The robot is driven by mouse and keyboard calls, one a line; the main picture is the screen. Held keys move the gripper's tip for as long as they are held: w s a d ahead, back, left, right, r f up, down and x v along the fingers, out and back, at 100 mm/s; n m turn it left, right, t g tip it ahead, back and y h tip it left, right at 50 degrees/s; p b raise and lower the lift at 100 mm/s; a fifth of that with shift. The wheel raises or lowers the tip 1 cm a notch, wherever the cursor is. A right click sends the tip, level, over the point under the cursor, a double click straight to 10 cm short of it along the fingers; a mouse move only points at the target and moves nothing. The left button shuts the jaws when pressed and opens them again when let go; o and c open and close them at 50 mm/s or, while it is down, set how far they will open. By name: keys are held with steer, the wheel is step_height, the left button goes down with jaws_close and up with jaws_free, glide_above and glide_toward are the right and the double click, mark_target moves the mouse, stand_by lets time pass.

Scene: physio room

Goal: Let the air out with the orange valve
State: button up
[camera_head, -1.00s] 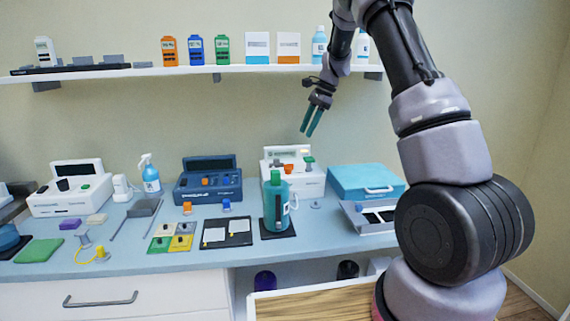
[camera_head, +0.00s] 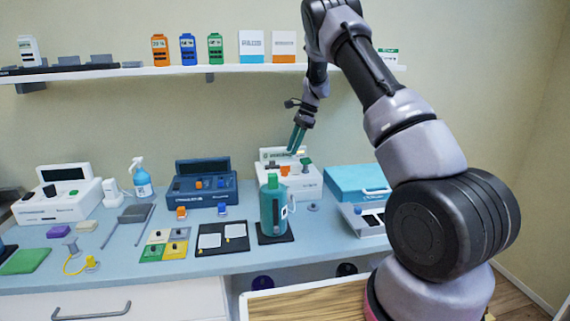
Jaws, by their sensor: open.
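The orange valve (camera_head: 285,170) sits on top of a white device (camera_head: 306,186) at the back of the counter. A green knob and a grey part are beside it on the same device. My gripper (camera_head: 296,150) points down with its two green fingers slightly apart, above the white device and a little above the orange valve. It is open and holds nothing. A gap seems to remain between fingertips and valve, but the exact depth is hard to tell.
A teal bottle (camera_head: 272,207) stands on a dark mat right in front of the white device. A blue case (camera_head: 354,180) is to the right, and a dark blue device (camera_head: 205,184) to the left. The shelf (camera_head: 160,71) runs above, behind my arm.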

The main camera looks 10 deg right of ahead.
mark_target(285, 170)
steer(key=x, duration=0.7)
steer(key=shift+f, duration=0.2)
jaws_close()
